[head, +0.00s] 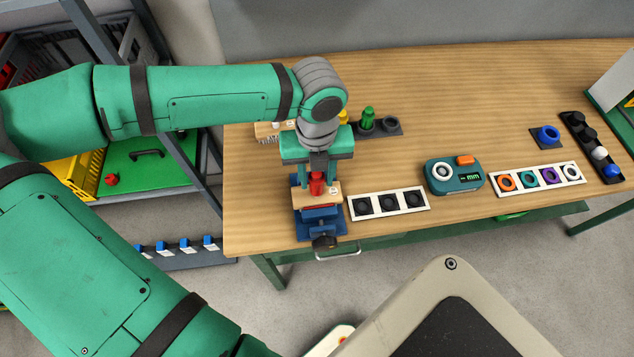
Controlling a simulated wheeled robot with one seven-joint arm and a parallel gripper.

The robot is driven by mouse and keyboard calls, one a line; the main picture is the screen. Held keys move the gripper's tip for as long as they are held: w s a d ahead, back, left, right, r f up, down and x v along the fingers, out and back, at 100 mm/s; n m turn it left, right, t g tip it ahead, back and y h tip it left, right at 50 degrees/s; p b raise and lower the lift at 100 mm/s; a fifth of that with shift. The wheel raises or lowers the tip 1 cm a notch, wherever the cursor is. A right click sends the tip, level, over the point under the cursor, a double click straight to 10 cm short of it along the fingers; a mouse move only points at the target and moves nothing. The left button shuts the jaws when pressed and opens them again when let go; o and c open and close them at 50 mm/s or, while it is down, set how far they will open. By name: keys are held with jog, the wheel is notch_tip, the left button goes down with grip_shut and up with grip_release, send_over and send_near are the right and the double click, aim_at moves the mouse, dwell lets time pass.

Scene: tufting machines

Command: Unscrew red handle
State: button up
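The red handle (317,184) stands upright in the head view, on a light wooden block held in a blue vise (320,222) at the table's front left. My gripper (318,166) points down directly over the handle, with its dark finger parts at the handle's top. The gripper's green body hides part of the area behind. I cannot tell whether the fingers touch the handle or are closed on it.
Right of the vise are a white tray with dark sockets (389,204), a teal gauge (454,177) and a tray of coloured rings (538,179). Behind stand a green peg (367,120) and a brush (268,131). The table's middle back is clear. A shelf (190,254) stands left.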

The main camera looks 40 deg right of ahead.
jog(key=shift+r, duration=0.1)
jog(key=shift+w+r, duration=0.1)
jog(key=shift+r, duration=1.95)
jog(key=shift+d+r, duration=0.1)
jog(key=shift+r, duration=0.6)
jog(key=shift+a+r, duration=0.2)
jog(key=shift+r, duration=1.2)
jog(key=shift+s+r, duration=0.2)
jog(key=shift+r, duration=0.6)
jog(key=shift+d, duration=0.1)
